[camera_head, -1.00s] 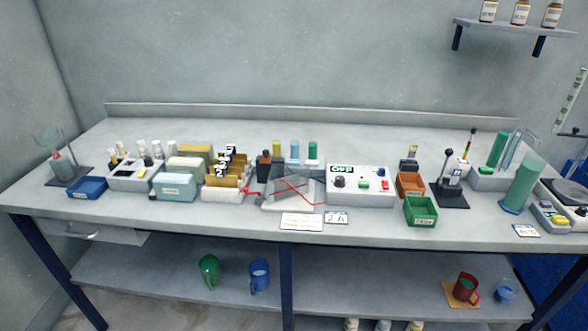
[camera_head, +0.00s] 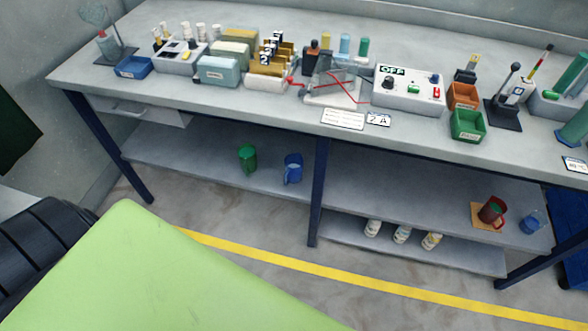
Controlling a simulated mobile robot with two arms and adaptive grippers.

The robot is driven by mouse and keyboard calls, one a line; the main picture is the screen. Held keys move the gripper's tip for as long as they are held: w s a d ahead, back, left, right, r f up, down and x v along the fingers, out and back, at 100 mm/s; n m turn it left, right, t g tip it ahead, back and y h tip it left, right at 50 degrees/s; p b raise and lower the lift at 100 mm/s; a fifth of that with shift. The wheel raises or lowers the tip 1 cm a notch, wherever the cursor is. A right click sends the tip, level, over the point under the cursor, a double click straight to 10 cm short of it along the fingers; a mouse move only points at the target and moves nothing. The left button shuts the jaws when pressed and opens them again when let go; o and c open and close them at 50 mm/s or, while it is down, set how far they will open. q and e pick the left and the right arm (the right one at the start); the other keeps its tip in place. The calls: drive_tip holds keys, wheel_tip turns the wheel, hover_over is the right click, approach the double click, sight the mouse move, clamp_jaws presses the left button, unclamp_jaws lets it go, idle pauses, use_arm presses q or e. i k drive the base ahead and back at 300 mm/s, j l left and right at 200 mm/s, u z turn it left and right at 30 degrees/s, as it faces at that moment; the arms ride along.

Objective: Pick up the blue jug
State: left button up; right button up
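The blue jug (camera_head: 293,168) stands upright on the lower shelf (camera_head: 210,168) under the bench, just left of the middle bench leg. A green jug (camera_head: 247,158) stands to its left, a small gap apart. Nothing hides the blue jug. Neither of my grippers shows in the head view.
A red mug (camera_head: 491,211) and a small blue cup (camera_head: 533,222) stand at the right of the lower shelf. Several white bottles (camera_head: 401,234) are lower down. The benchtop (camera_head: 270,110) above is crowded. The middle leg (camera_head: 318,190) stands beside the blue jug.

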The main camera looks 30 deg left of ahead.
sight(293, 163)
drive_tip(key=u, duration=0.2)
drive_tip(key=i+l+u, duration=0.1)
drive_tip(key=l+u, duration=0.65)
drive_tip(key=u, duration=0.15)
drive_tip(key=l+u, duration=0.45)
drive_tip(key=k+j, duration=0.05)
